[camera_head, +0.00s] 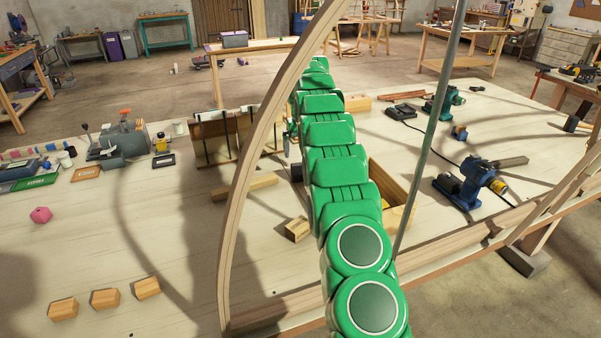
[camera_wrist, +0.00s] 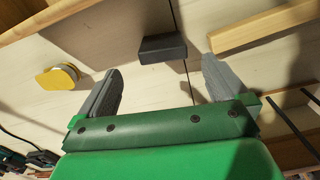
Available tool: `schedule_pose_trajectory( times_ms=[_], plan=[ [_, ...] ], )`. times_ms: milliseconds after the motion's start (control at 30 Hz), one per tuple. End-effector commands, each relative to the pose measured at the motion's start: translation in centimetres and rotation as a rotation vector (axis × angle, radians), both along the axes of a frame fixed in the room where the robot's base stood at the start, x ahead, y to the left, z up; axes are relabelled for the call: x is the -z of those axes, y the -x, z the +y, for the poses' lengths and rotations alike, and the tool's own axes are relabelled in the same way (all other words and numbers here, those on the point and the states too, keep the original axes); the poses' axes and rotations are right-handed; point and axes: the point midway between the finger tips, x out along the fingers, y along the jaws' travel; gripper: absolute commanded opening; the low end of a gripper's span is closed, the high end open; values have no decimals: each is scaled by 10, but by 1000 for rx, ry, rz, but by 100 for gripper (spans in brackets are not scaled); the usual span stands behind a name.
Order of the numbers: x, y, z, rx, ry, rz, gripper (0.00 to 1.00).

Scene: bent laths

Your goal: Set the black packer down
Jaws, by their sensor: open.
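The black packer (camera_wrist: 163,48) is a small dark block. In the wrist view it lies on the pale bench top, just beyond the fingertips and roughly midway between them. My gripper (camera_wrist: 162,66) is open, with two grey fingers apart and nothing gripped; clear space shows between each finger and the packer. In the head view a dark block (camera_head: 297,172), probably the packer, shows at the left edge of my green arm. My arm hides most of the gripper there.
A curved wooden lath (camera_head: 248,170) arches in front of my arm at the left. In the wrist view a wooden strip (camera_wrist: 262,28) lies right of the packer and a yellow round thing (camera_wrist: 57,77) left. Wood blocks (camera_head: 105,298) and a blue drill (camera_head: 478,180) sit on the bench.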

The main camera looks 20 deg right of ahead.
Motion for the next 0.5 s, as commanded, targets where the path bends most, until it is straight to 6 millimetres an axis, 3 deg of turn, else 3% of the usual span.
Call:
schedule_pose_trajectory(
  times_ms=[500],
  plan=[
    [44, -1, 4, 15, 0, 2, 100]
  ],
)
